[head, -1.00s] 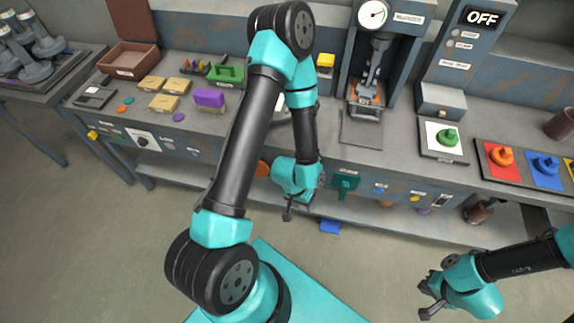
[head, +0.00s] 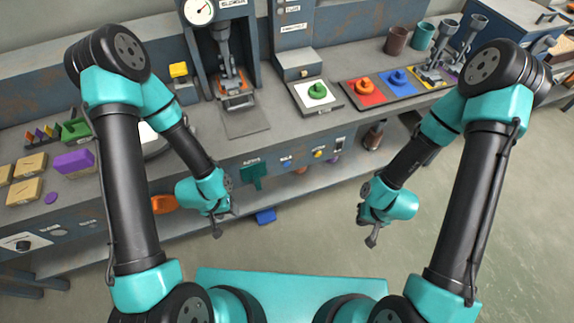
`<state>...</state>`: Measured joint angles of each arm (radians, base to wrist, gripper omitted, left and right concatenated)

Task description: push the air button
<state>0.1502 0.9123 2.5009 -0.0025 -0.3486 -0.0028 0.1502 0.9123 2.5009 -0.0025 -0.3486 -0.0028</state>
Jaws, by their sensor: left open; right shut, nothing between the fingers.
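My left gripper (head: 219,228) is open and empty, pointing down in front of the bench, left of the teal handle. My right gripper (head: 370,236) is shut and empty, low in front of the bench, right of and apart from the buttons.
A press with a gauge (head: 199,11) stands at the back. A lower shelf (head: 330,178) runs beneath the panel.

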